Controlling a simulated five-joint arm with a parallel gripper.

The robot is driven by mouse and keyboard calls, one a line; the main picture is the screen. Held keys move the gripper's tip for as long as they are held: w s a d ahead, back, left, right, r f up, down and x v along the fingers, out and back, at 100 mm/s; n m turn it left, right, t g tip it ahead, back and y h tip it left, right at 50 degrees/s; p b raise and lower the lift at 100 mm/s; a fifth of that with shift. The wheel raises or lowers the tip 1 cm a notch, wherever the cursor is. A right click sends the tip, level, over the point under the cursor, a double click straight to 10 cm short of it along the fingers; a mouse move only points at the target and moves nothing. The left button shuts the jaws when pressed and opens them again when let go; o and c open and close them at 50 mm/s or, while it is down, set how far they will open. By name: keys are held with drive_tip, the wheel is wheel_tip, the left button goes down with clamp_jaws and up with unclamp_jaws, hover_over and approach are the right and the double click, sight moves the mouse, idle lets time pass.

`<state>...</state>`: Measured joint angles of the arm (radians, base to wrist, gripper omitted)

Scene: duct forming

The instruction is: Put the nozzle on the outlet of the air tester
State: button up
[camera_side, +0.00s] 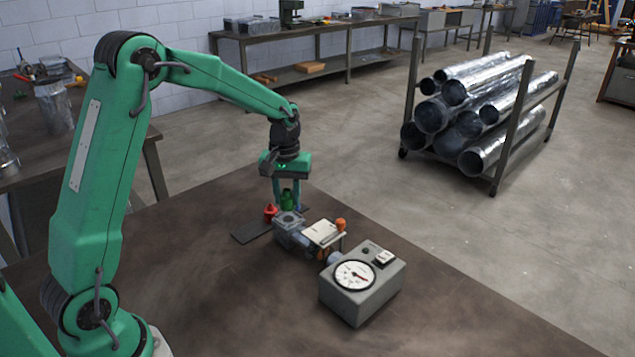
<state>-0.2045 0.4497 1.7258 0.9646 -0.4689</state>
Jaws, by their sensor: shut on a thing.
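The air tester (385,287) is a grey box with a round white dial, standing on the brown table. A short grey fitting (333,258) sticks out of its back left side; I cannot tell for sure that it is the outlet. My gripper (288,199) points down behind the tester, to its upper left. It is shut on a small green piece (288,197), which looks like a nozzle. A red nozzle-like piece (270,213) stands just left of the gripper, and a bit of blue shows at its right. The green piece's lower end is partly hidden.
A grey metal fitting (287,222) and a pale plate (323,233) with an orange knob (340,224) lie between gripper and tester. A dark flat mat (250,233) lies at left. The table's front and right are clear. A rack of ducts (515,132) stands beyond.

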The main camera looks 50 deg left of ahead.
sight(288, 205)
drive_tip(key=shift+f, duration=1.65)
drive_tip(key=shift+f, duration=0.15)
drive_tip(key=o, duration=0.9)
drive_tip(key=shift+o, duration=0.2)
wheel_tip(288, 205, up, 12)
drive_tip(key=shift+r, duration=0.2)
drive_tip(key=shift+s+d, duration=0.1)
